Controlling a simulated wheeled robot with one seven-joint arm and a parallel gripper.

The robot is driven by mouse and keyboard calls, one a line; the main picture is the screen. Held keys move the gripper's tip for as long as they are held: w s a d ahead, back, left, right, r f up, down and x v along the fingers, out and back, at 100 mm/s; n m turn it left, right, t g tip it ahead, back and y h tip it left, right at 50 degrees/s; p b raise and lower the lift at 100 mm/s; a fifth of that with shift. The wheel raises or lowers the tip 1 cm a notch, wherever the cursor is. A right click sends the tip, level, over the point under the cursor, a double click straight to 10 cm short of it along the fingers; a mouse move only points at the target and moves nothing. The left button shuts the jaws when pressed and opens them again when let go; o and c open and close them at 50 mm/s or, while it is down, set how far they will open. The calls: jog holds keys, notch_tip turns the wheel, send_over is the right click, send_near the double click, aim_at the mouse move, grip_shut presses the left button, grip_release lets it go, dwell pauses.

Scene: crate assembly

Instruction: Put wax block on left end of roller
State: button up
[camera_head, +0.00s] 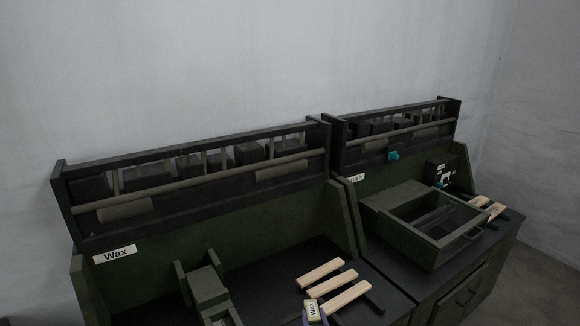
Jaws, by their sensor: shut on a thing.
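The wax block (312,309) is a small pale yellow-green piece with a "Wax" label, at the bottom edge of the head view. My gripper (307,319) shows only as a purple sliver at the block and is shut on it; most of it is cut off by the frame. A dark green device (207,286) with upright side plates stands to the left on the bench under the "Wax" sign. It may be the roller; its lower part is cut off. The block is to the right of this device and apart from it.
Several pale wooden slats (322,271) lie on the dark bench right beside the block. A "Wax" sign (115,254) hangs on the green back panel. A second bench at right holds a green open box (428,242) and more wood pieces (487,207). Dark shelves run behind.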

jog(key=s+d+f+m+h+p, duration=0.1)
jog(key=s+d+f+h, duration=0.1)
jog(key=d, duration=0.6)
jog(key=shift+s+d+h, duration=0.25)
jog(key=shift+s+h, duration=0.05)
jog(key=shift+s, duration=0.2)
jog(key=shift+r, duration=0.1)
jog(key=s+f, duration=0.4)
jog(key=f, duration=0.1)
jog(key=shift+f, duration=0.25)
